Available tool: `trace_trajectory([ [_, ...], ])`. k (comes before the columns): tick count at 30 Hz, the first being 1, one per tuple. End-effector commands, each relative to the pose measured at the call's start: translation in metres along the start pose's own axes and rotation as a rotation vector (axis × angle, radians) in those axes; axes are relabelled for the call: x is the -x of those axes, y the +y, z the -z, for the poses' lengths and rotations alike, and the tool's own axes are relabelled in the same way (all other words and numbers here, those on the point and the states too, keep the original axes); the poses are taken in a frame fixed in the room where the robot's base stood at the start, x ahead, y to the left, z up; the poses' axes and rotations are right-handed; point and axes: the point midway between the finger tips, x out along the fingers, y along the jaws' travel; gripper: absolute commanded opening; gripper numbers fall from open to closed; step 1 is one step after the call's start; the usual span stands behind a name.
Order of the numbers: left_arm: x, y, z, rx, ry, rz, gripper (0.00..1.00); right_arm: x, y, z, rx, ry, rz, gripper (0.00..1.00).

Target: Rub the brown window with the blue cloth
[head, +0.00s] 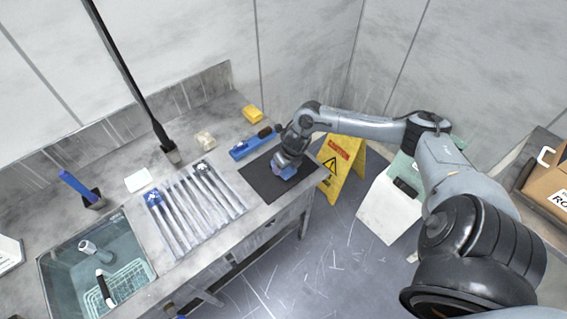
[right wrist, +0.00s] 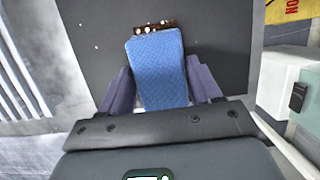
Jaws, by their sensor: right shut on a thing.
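My right gripper (head: 285,168) is over the dark mat at the right end of the counter. It is shut on the blue cloth (right wrist: 157,70), a textured pad gripped between its two purple-grey fingers. The cloth also shows under the gripper in the head view (head: 288,174). The brown window (right wrist: 155,27), with white spots, lies on the mat (right wrist: 215,45). Only a strip shows beyond the cloth's far edge; the cloth hides the rest. I cannot tell whether the cloth touches it. My left gripper is not in view.
A blue holder (head: 250,146) lies behind the mat, near a yellow sponge (head: 252,114). A ribbed metal rack (head: 195,207) and a water-filled sink (head: 75,265) are to the left. A yellow warning sign (head: 345,165) stands beyond the counter's right edge.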

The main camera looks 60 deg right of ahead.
Motion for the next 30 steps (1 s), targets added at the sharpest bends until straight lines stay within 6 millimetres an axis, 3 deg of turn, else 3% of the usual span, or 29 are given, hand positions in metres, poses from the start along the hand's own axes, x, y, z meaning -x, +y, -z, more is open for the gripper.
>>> trace_trajectory([
  [1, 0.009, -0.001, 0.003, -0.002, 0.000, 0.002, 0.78, 0.017, -0.001, -0.007, 0.002, -0.008, 0.001, 0.39],
  [18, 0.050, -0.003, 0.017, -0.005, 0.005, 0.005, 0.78, 0.064, -0.003, -0.020, -0.004, -0.007, 0.001, 0.39],
  [30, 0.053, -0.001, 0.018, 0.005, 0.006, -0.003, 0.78, 0.069, -0.004, -0.021, -0.005, -0.007, 0.002, 0.39],
])
